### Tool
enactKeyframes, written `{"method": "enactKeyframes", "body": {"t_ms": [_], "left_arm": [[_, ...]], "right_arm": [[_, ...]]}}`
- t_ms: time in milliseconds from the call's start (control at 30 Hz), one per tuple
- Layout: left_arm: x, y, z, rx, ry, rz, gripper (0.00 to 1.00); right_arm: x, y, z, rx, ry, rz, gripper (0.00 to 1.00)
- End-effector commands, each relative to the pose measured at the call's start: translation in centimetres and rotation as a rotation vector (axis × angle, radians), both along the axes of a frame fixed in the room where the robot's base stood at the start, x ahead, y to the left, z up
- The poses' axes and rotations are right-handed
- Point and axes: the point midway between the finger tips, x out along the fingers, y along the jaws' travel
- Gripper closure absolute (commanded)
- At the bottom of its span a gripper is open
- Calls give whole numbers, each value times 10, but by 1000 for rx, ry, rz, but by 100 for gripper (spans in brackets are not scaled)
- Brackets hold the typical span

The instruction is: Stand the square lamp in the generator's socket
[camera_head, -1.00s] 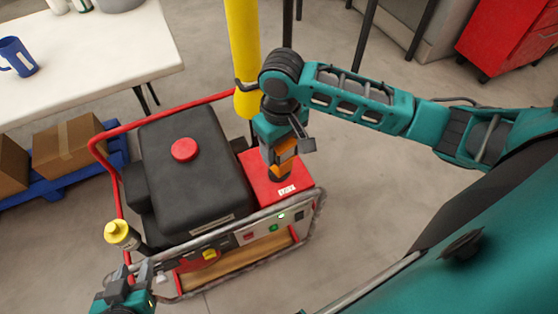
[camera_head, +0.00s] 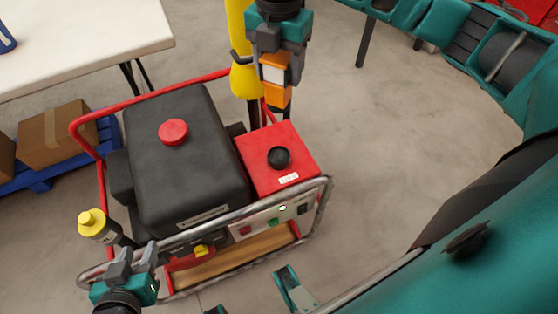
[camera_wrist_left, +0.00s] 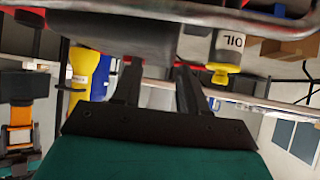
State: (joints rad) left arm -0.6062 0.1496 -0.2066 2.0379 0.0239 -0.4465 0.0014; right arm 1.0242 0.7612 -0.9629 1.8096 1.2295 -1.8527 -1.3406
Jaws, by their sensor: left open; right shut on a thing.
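The square lamp (camera_head: 277,96), orange with a pale panel, is shut in my right gripper (camera_head: 276,52) and points downward. In the head view it hangs above and beyond the generator's red box (camera_head: 257,178), apart from it. The socket (camera_head: 279,157), a dark round fitting on top of that box, is uncovered. The generator (camera_head: 190,150) has a black tank with a red cap. My left gripper (camera_head: 135,256) is open and empty near the generator's front left corner. The left wrist view shows its two fingers (camera_wrist_left: 157,85) apart, and the orange lamp (camera_wrist_left: 18,115) at far left.
A bottle with a yellow cap (camera_head: 92,222) stands at the generator's left. A tube frame (camera_head: 230,228) surrounds the generator. A white table (camera_head: 90,45) and cardboard boxes (camera_head: 55,135) are at left.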

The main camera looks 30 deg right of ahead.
Motion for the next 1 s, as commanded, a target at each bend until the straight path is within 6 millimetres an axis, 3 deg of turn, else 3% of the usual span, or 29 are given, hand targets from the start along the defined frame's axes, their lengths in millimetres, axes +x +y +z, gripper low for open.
{"method": "enactKeyframes", "body": {"t_ms": [167, 633, 1000], "left_arm": [[4, -1, -2, -3, -11, -2, 57], [10, -5, -20, -11, -22, -9, 57], [8, -5, -31, -11, -15, -10, 57]], "right_arm": [[1, -1, -6, 1, 1, 78, 83], [1, -1, -121, 0, 2, 80, 83], [1, -1, -154, 1, 1, 80, 83]]}}
